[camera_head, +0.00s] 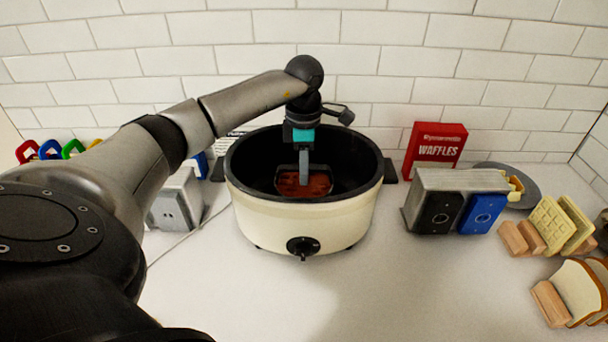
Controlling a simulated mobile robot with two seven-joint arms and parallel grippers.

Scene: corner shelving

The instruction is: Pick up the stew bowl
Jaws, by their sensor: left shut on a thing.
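A large cream slow cooker (300,218) with a black inner pot stands upright in the middle of the counter, its dial facing me. Inside it sits the stew bowl (292,188), a dark dish with red-brown contents; its lower part is hidden by the cooker's wall. My left gripper (304,180) reaches down into the pot from above and is shut on the stew bowl. The exact contact of the fingers is too small to make out. My right gripper is not in view.
A toaster (427,215) and a red waffles box (434,150) stand right of the cooker. Waffles (553,224) and bread slices (580,290) stand in wooden holders at the far right. Another appliance (177,203) is on the left. The front counter (330,300) is clear.

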